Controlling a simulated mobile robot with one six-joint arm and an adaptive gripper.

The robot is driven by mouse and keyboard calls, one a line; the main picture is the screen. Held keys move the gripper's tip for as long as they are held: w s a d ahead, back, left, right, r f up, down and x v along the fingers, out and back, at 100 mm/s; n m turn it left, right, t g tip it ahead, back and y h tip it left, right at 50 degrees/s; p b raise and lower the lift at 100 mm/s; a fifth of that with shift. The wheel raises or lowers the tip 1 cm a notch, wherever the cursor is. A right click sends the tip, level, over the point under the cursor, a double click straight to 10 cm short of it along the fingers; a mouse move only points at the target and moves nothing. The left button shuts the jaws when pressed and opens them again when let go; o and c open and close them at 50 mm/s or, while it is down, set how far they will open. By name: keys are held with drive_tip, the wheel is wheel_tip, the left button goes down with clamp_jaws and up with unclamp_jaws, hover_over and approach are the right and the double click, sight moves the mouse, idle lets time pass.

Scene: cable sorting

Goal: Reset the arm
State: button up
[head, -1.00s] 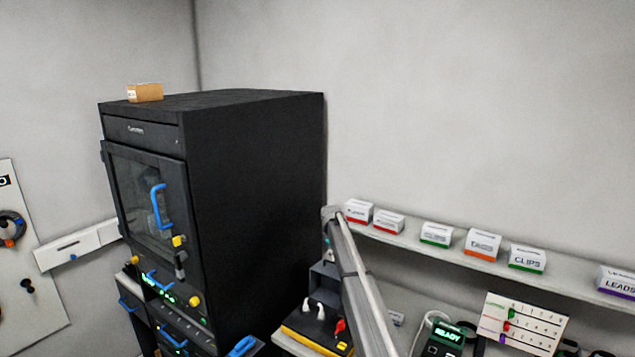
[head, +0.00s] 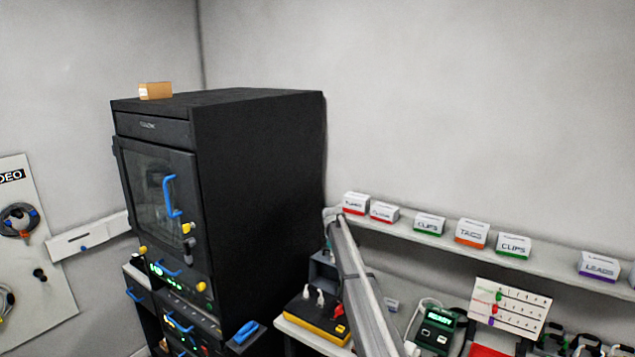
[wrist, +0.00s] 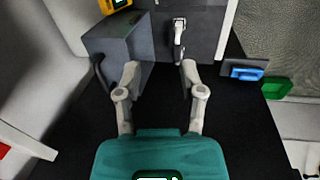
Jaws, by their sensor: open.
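My gripper (wrist: 160,78) shows in the wrist view with its two pale fingers spread apart and nothing between them. In the head view my arm rises in front of the workbench, and the gripper's fingers cannot be made out there.
A black cabinet (head: 258,190) with a blue-handled glass door (head: 155,195) stands left of my arm. A shelf (head: 400,225) with labelled boxes runs along the wall. A yellow-and-black power unit (head: 318,318) and a green-screened device (head: 437,328) are on the bench.

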drive_tip(key=s+d+f+m+b, duration=0.3)
drive_tip(key=s+f+b, duration=0.2)
drive_tip(key=s, duration=1.3)
drive_tip(key=s+d+f+m+g+b, duration=0.1)
drive_tip(key=s+d+f+m+b, duration=0.2)
drive_tip(key=s, duration=1.6)
drive_tip(key=s+d+f+m+y+b, duration=0.1)
drive_tip(key=s+d+f+m+b, duration=0.3)
drive_tip(key=s, duration=1.4)
wheel_tip(320, 180, down, 4)
drive_tip(key=m+b, duration=0.1)
drive_tip(key=b, duration=0.2)
drive_tip(key=shift+s, duration=0.3)
